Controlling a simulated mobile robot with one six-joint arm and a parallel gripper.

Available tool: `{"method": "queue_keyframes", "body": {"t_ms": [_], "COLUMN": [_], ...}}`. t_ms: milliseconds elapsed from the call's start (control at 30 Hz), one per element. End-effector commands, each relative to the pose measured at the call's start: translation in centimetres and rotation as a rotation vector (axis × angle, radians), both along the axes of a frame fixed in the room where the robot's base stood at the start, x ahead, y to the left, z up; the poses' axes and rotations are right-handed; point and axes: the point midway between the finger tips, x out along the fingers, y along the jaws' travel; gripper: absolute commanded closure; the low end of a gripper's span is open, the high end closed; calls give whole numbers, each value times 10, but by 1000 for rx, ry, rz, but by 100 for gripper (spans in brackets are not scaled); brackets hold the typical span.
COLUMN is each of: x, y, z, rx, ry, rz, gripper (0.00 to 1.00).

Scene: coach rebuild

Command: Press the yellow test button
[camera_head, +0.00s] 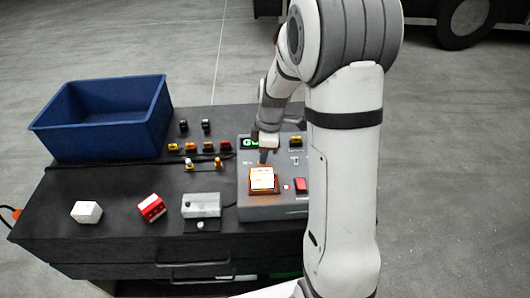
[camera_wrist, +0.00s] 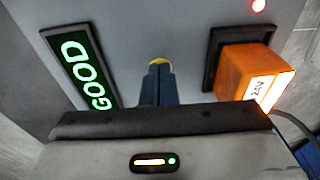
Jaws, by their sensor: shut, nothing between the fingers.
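The yellow test button shows as a thin yellow rim (camera_wrist: 160,62) just past my fingertips in the wrist view; the fingers hide most of it. My gripper (camera_wrist: 160,70) is shut and empty, with its dark blue fingers pointing at the button. I cannot tell whether they touch it. In the head view my gripper (camera_head: 263,162) points down over the grey tester box (camera_head: 262,213), and I cannot make out the button there. The tester's display (camera_wrist: 84,72) reads GOOD in lit green. A glowing orange block labelled 24V (camera_wrist: 245,72) sits in a dark socket beside the fingers.
The black workbench (camera_head: 110,240) also holds a blue bin (camera_head: 105,135), a white block (camera_head: 87,211), a red block (camera_head: 151,207) and a grey box (camera_head: 201,205). Several small coloured parts stand behind. A red switch (camera_head: 301,185) is on the tester, near my arm.

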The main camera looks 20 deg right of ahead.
Motion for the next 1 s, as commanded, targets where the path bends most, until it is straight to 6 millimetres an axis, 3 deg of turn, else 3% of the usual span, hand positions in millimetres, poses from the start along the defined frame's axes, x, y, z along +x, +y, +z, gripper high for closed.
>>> {"method": "queue_keyframes", "body": {"t_ms": [33, 100, 267, 700, 1000], "x": [-6, -6, -6, 0, 1], "y": [1, 1, 0, -16, -21], "z": [-10, -9, 5, 101, 137], "rx": [2, 2, 2, 0, 0], "ry": [23, 23, 20, -6, -4], "rz": [1, 1, 3, -1, -1], "gripper": [100, 100, 100, 100, 100]}}
